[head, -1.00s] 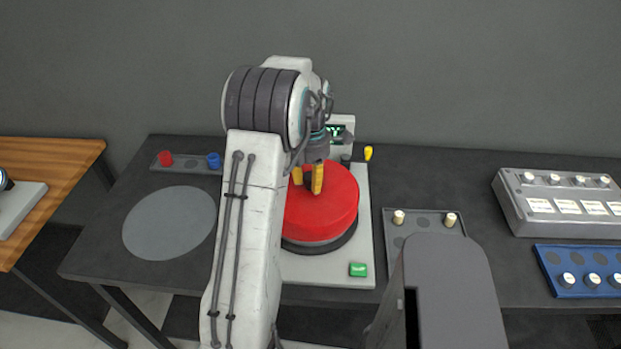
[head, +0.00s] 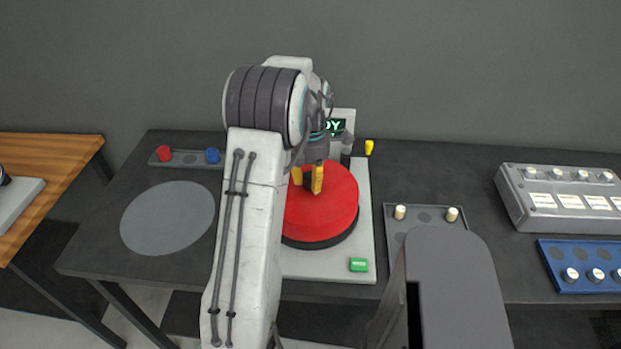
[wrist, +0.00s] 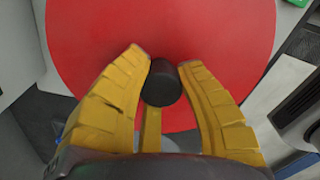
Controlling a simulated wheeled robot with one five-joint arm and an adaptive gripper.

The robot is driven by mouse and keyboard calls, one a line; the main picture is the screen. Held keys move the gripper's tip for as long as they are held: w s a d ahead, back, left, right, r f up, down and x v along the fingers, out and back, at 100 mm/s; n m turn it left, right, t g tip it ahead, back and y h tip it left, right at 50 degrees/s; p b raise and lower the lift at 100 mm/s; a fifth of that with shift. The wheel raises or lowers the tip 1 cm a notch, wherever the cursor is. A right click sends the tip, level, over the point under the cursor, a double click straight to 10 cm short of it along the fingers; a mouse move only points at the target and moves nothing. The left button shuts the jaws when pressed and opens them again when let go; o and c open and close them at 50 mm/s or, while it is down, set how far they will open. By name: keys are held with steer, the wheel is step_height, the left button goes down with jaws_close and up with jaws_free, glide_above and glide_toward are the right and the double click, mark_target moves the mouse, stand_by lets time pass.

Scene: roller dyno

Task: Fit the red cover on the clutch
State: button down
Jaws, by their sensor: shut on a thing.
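The red cover (head: 330,212) is a round disc. It sits low over a dark round base, the clutch (head: 322,244), on a pale plate (head: 359,240); the clutch shows only as a dark rim at the front. My gripper (head: 308,180) is above the middle of the cover. In the wrist view its yellow fingers (wrist: 163,82) are shut on the dark knob (wrist: 162,86) of the red cover (wrist: 225,40). The cover looks level. Whether it is fully seated cannot be told, as my arm hides its left side.
A display (head: 336,127) and a yellow-tipped lever (head: 369,148) stand behind the cover. A green button (head: 358,265) is in front. A tray with cream knobs (head: 424,218) lies right. A grey disc (head: 167,218) and a tray with red and blue knobs (head: 187,157) lie left.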

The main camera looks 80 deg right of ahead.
steer(key=shift+f+b, duration=0.45)
steer(key=shift+f, duration=0.2)
steer(key=shift+c, duration=2)
jaws_free()
steer(key=shift+r, duration=0.1)
steer(key=shift+r+p, duration=2.8)
steer(key=shift+r, duration=0.65)
